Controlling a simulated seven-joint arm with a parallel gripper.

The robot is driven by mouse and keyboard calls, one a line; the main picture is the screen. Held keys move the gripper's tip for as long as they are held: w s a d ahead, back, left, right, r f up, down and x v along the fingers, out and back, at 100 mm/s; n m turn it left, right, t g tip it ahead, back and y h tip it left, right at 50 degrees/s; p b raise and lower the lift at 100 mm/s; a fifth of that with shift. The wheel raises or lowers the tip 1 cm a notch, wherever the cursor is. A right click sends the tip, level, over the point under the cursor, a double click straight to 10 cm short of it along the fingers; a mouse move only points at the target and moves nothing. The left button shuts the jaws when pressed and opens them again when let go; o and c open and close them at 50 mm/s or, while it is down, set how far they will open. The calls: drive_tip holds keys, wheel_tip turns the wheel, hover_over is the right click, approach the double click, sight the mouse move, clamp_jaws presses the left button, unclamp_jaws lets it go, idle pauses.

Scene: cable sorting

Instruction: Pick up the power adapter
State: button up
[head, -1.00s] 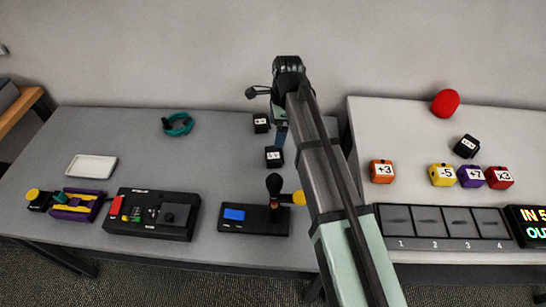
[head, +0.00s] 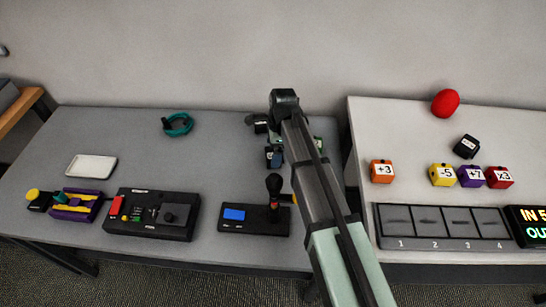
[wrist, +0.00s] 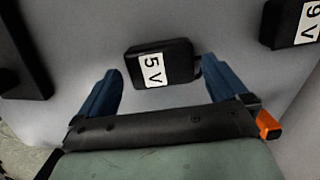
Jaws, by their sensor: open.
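A black power adapter (wrist: 160,64) with a white "5 V" label lies between my gripper's two blue fingers in the wrist view. My gripper (wrist: 161,72) is open. The right fingertip is very near the adapter's right end, and whether they touch is unclear; a gap shows at the left. A second black adapter (wrist: 290,22) marked "9 V" is at the upper right, cut by the frame edge. In the head view my gripper is low over the back right of the left table, where a dark block (head: 275,157) is partly covered.
A dark object (wrist: 22,55) stands at the wrist view's left edge. In the head view, a joystick box (head: 255,219), a black tester box (head: 152,214), a white tray (head: 91,166) and a teal cable coil (head: 177,125) lie on the grey table (head: 215,150). Its back middle is clear.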

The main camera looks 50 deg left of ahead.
drive_tip(key=shift+s+a+f, duration=0.1)
drive_tip(key=shift+f, duration=1.3)
drive_tip(key=shift+c, duration=0.4)
drive_tip(key=c, duration=0.8)
wheel_tip(320, 180, up, 10)
drive_tip(key=shift+r, duration=0.1)
